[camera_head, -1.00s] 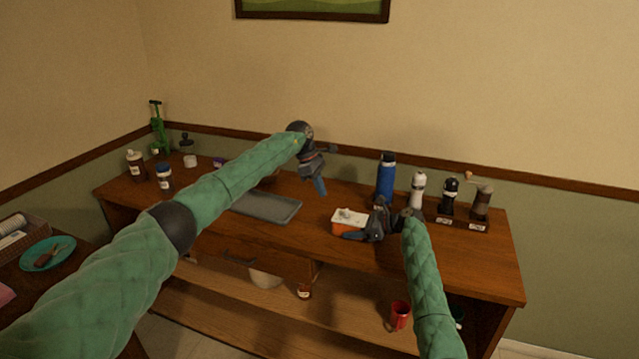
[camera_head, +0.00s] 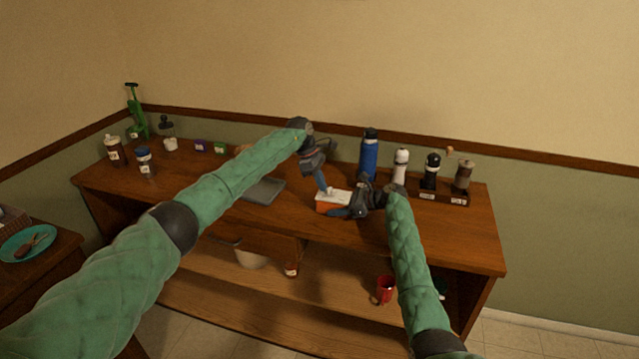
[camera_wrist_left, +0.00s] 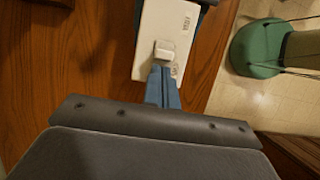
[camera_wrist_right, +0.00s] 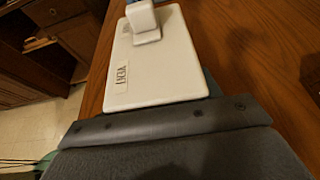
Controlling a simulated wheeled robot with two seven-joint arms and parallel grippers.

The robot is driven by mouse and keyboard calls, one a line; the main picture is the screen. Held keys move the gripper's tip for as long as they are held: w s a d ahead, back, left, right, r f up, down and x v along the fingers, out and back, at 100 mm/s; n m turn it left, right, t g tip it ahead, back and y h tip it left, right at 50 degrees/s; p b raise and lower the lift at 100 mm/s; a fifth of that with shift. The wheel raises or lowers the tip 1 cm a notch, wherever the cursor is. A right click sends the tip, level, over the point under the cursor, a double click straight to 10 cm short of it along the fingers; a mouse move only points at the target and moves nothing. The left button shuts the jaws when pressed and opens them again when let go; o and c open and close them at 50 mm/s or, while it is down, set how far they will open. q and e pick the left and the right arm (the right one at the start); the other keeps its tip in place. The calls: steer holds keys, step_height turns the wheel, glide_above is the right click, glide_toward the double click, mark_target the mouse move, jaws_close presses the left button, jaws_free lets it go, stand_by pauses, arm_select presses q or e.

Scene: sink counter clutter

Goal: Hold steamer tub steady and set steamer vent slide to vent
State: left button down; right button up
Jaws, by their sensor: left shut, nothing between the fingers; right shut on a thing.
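The steamer tub (camera_head: 328,206) is an orange box with a white lid, standing on the wooden counter. Its lid (camera_wrist_right: 160,75) bears a VENT label at one end in the right wrist view. The vent slide (camera_wrist_left: 164,51) is a small raised white block on the lid. My right gripper (camera_head: 345,211) is shut on the tub from its right side; its fingers are mostly hidden in its wrist view. My left gripper (camera_wrist_left: 163,87) is shut and empty, its blue fingertips over the lid right beside the slide. I cannot tell whether they touch it.
A blue bottle (camera_head: 368,155), a white shaker (camera_head: 400,167) and a rack (camera_head: 442,196) with mills stand behind and right of the tub. A grey tray (camera_head: 264,190) lies to the left. Jars (camera_head: 145,162) stand at the far left. The counter front is clear.

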arm_select(q)
steer(key=shift+s+d, duration=0.25)
steer(key=shift+d, duration=0.65)
steer(key=shift+s+d, duration=0.2)
steer(key=shift+d, duration=0.7)
steer(key=shift+a, duration=0.1)
steer(key=a, duration=0.2)
steer(key=w+a, duration=0.1)
steer(key=a, duration=0.1)
steer(key=shift+w+a+r, duration=0.15)
steer(key=shift+r, duration=0.05)
steer(key=s+v, duration=0.1)
steer(key=v, duration=0.8)
steer(key=shift+w+r, duration=0.25)
steer(key=shift+w, duration=0.2)
arm_select(e)
steer(key=o, duration=1.2)
